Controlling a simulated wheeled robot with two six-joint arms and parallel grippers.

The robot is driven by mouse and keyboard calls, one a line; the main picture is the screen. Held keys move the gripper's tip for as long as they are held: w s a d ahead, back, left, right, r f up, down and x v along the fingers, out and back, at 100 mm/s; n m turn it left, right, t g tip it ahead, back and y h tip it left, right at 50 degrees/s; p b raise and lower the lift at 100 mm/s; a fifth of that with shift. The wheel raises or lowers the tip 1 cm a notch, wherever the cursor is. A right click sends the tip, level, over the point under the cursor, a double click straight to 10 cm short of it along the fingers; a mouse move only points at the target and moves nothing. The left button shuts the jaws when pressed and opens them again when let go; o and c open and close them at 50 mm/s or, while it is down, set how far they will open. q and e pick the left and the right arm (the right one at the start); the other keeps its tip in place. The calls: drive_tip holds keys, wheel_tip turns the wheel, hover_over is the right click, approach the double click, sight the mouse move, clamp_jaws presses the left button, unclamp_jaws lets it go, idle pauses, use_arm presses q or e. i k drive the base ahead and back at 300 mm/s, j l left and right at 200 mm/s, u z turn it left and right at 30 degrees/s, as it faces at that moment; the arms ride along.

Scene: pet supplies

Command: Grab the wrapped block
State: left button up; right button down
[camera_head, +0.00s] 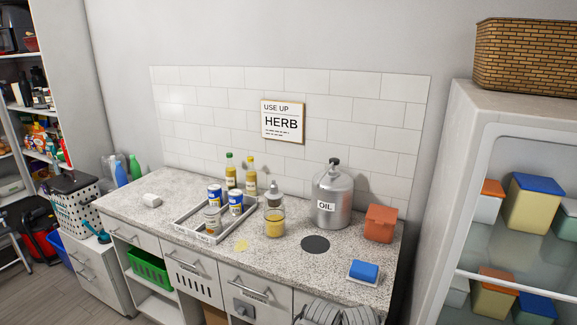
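A blue block (365,271) sits on a white base or dish at the front right of the speckled counter (200,255); it looks like the wrapped block, but its wrapping is too small to make out. A small white rounded piece (152,200) lies at the counter's left end; what it is I cannot tell. Neither of my grippers shows in the head view.
An orange-red container (380,223) stands behind the blue block. A dark round disc (315,244) lies left of it, near the metal OIL can (330,195). A tray (183,226) with cans and a jar (274,221) stand further left. An open-fronted fridge (462,190) is at right.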

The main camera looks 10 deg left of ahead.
sight(153, 201)
drive_tip(key=j+z, duration=0.25)
drive_tip(key=j, duration=0.4)
drive_tip(key=i+j+z, duration=0.2)
drive_tip(key=j, duration=0.5)
drive_tip(key=k+j+z, duration=0.25)
drive_tip(key=j, duration=0.4)
drive_tip(key=j+z, duration=0.25)
drive_tip(key=j, duration=0.45)
drive_tip(key=k+j+z, duration=0.2)
drive_tip(key=j, duration=0.45)
drive_tip(key=k+j+z, duration=0.25)
drive_tip(key=j, duration=0.4)
drive_tip(key=k+j+z, duration=0.2)
drive_tip(key=j, duration=0.4)
drive_tip(key=k+j+z, duration=0.25)
drive_tip(key=j, duration=0.3)
drive_tip(key=k+j, duration=0.1)
drive_tip(key=j, duration=0.25)
drive_tip(key=k+j+z, duration=0.15)
drive_tip(key=j, duration=0.6)
drive_tip(key=k+z, duration=0.05)
